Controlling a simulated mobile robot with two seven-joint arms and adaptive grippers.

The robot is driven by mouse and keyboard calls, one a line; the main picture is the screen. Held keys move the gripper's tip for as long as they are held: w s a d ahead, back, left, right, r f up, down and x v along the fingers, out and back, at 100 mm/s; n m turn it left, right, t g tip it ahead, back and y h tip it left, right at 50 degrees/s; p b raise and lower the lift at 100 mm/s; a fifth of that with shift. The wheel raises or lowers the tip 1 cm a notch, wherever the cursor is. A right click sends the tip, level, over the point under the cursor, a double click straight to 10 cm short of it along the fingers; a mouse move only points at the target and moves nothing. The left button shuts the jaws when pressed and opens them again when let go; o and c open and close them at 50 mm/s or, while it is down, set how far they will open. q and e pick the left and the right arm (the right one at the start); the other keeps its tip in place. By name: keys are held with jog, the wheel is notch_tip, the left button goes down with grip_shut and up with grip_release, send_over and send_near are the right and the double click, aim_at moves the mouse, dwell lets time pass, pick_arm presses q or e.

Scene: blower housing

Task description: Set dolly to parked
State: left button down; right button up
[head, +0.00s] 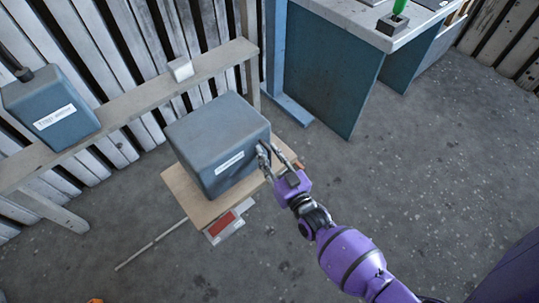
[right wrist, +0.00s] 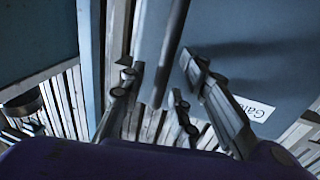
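The dolly (head: 182,192) appears as a flat tan wooden platform on the floor in the head view; its wheels and any handle are hidden. A large blue-grey box (head: 216,140) with a white label sits on it. My right gripper (head: 268,150) is at the box's right side, just above the platform edge. In the right wrist view its fingers (right wrist: 158,78) are spread, with a blue-grey upright strip showing between them; I cannot tell whether they touch it. The labelled box face (right wrist: 260,60) lies right of the fingers. My left gripper is not in view.
A red and white floor marking (head: 226,225) lies partly under the platform. A wooden rail (head: 130,103) with a second blue-grey box (head: 52,108) and slatted wall stand behind. A blue workbench (head: 330,65) stands at back right. Floor at right is open.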

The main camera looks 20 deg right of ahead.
grip_shut()
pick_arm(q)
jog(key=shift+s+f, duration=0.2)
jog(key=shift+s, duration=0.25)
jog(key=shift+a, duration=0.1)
pick_arm(e)
jog(key=shift+s, duration=0.1)
